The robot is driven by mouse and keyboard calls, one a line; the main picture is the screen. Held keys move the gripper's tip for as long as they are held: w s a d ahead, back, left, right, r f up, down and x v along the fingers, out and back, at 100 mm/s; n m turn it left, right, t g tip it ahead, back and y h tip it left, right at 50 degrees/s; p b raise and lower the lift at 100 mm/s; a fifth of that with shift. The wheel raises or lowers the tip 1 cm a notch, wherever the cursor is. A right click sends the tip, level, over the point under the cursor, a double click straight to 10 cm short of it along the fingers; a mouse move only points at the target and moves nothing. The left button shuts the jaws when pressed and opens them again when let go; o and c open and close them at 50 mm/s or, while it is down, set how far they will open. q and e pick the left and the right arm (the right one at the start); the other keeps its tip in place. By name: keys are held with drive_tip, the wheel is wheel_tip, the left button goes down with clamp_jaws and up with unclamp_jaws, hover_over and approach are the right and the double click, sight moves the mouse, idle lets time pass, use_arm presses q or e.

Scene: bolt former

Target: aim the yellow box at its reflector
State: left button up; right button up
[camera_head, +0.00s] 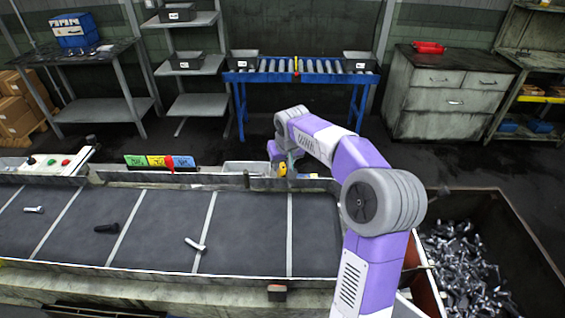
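The yellow box (283,169) shows as a small yellow patch at the far edge of the conveyor, right of centre. My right arm comes in from the lower right and bends down to it. My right gripper (279,157) is right at the yellow box and partly covers it. The fingers are too small and hidden to tell whether they are shut on it. A small dark block with a reddish top (277,292) sits on the near conveyor rail, roughly opposite; I cannot tell whether it is the reflector. My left gripper is not in view.
The dark conveyor belt (250,235) carries several scattered bolts. A bin (527,222) full of bolts stands at the right. Coloured tags (158,161) stand on the far rail. A blue roller stand (300,78) and a grey cabinet (432,105) stand behind.

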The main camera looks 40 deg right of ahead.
clamp_jaws()
drive_tip(key=shift+w+a+m+h, duration=0.15)
drive_tip(key=shift+m+h, duration=0.15)
drive_tip(key=shift+m, duration=0.5)
drive_tip(key=shift+m+g+h, duration=0.3)
drive_tip(key=shift+m+h, duration=0.1)
drive_tip(key=shift+m, duration=0.7)
drive_tip(key=shift+o, duration=0.3)
unclamp_jaws()
